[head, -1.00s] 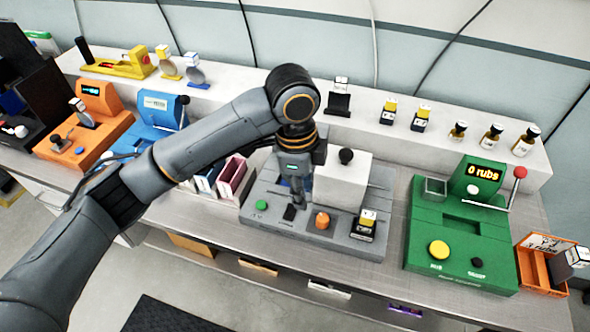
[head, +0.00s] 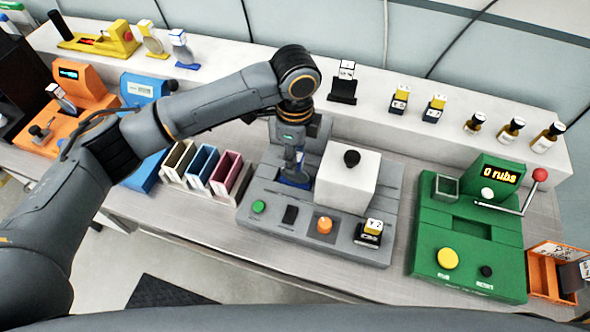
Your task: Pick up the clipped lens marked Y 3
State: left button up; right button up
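Several pieces with small white label tops stand on the back shelf, among them one on a yellow stand (head: 153,45), one on a blue stand (head: 183,52) and one on a black stand (head: 343,88). I cannot read which is marked Y 3. A yellow-and-white capped piece (head: 371,231) on the grey machine (head: 325,238) seems to read Y 2. My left gripper (head: 296,172) points down over the back left of the grey machine, beside its white block. A blue part shows at its fingertips; whether it is gripped I cannot tell.
A green machine (head: 465,255) reading 0 rubs stands right, with an orange bin (head: 545,285) beyond. Orange (head: 80,125) and blue (head: 150,90) machines stand left. Coloured slots (head: 205,165) adjoin the grey machine. Small bottles (head: 512,130) line the shelf's right.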

pick_arm(q)
jog(key=shift+w+f, duration=0.1)
jog(key=shift+f, duration=0.3)
jog(key=shift+w+f, duration=0.1)
jog(key=shift+f, duration=0.2)
jog(key=p, duration=0.1)
send_over(295, 182)
jog(key=f, duration=0.4)
jog(key=shift+w+f, duration=0.25)
jog(key=shift+f, duration=0.35)
jog(key=c, duration=0.5)
grip_shut()
pick_arm(e)
jog(key=shift+w+r, duration=0.65)
jog(key=shift+w, duration=0.25)
